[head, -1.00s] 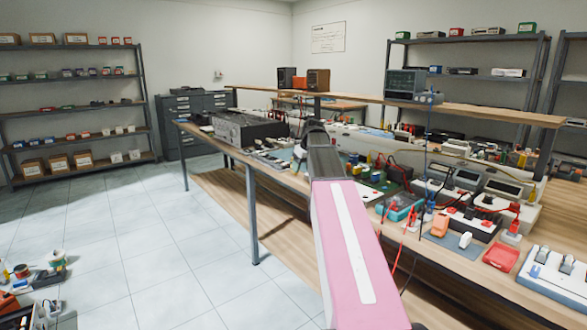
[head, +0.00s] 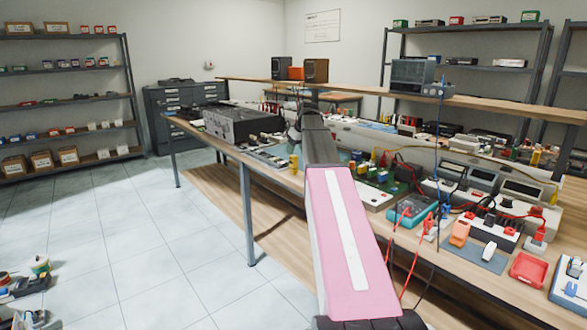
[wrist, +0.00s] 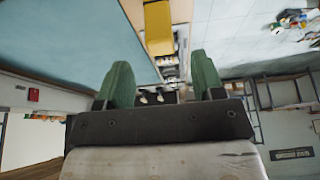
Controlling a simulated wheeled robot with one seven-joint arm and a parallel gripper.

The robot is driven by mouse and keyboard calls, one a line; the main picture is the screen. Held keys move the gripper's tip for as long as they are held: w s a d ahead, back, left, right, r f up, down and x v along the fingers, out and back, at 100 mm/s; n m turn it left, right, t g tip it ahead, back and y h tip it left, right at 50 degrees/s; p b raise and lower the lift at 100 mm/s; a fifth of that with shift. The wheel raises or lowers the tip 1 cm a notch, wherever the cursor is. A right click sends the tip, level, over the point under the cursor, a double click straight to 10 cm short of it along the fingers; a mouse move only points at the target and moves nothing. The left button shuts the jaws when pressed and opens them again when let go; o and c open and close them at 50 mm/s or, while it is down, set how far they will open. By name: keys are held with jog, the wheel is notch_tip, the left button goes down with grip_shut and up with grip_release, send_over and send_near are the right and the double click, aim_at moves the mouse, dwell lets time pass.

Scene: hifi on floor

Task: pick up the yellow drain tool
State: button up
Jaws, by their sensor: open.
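In the wrist view, a yellow object (wrist: 158,28), likely the yellow drain tool, lies near the bench's edge, beyond the gap between my fingers; its top is cut off by the frame. My gripper (wrist: 160,68) is open, with two green fingers apart and nothing between them. In the head view, a small yellow thing (head: 293,163) stands out just left of my arm, near the bench's front edge; I cannot tell for sure whether it is the same one. My fingers are hidden behind my arm in the head view.
The wooden bench (head: 283,178) is crowded with a black device (head: 240,125), a teal box (head: 410,212), a red tray (head: 528,270) and cables. A raised shelf (head: 480,98) runs behind. Tiled floor (head: 130,230) is open at left, with loose items (head: 30,275) at lower left.

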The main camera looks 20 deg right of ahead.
aim_at(294, 156)
jog(key=shift+x, duration=3.25)
jog(key=shift+a, duration=0.1)
jog(key=c, duration=1)
